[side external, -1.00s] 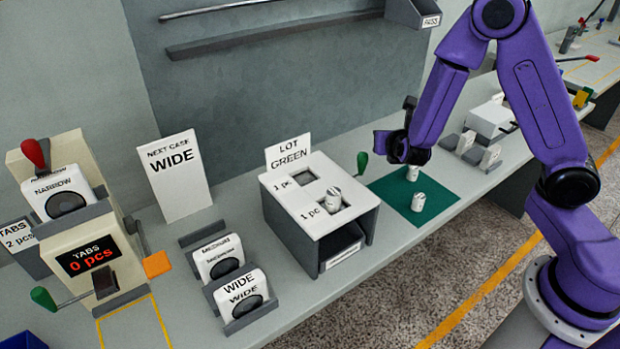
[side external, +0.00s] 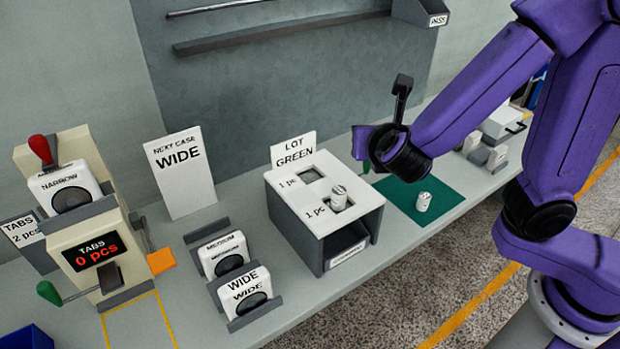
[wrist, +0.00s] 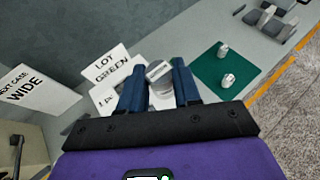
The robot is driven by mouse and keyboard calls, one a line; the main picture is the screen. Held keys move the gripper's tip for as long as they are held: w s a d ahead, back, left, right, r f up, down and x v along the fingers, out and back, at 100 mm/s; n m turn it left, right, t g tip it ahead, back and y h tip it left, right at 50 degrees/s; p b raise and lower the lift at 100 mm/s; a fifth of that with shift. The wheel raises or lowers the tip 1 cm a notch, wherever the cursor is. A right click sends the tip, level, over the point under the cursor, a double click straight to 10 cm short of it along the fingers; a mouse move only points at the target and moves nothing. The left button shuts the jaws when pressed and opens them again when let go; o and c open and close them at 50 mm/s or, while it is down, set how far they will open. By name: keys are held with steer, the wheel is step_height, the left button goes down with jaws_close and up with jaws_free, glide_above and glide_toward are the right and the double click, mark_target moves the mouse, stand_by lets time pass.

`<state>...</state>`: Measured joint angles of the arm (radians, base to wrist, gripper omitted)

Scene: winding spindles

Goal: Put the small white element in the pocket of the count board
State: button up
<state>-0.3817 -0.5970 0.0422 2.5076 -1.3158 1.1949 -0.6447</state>
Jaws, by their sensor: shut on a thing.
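My gripper (wrist: 157,70) is shut on a small white element (wrist: 158,74), which shows between the blue fingers in the wrist view. In the side view, my gripper (side external: 386,150) is above and right of the count board (side external: 290,208), near the green mat; the fingertips and held element are hidden there. The board, labelled LOT GREEN, has two square pockets marked 1 pc. The back pocket (side external: 312,175) looks empty. Another white element (side external: 338,198) stands in the front pocket. My fingers partly cover the board in the wrist view.
The green mat (side external: 452,192) bears two white elements in the wrist view, a far one (wrist: 222,50) and a near one (wrist: 228,80). A NEXT CASE WIDE sign (side external: 180,195) and MEDIUM and WIDE blocks (side external: 245,292) stand left of the board.

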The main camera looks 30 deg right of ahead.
steer(key=w+a+f, duration=0.1)
steer(key=w+f, duration=0.2)
steer(key=w, duration=0.1)
steer(key=w+a+f, duration=0.2)
steer(key=w+f, duration=0.1)
steer(key=w, duration=0.1)
steer(key=w+a+f, duration=0.2)
steer(key=w+f, duration=0.1)
steer(key=w, duration=0.1)
steer(key=shift+f, duration=0.1)
steer(key=shift+w+f, duration=0.2)
steer(key=shift+f, duration=1.6)
steer(key=shift+f, duration=0.1)
steer(key=o, duration=1)
steer(key=shift+o, duration=0.2)
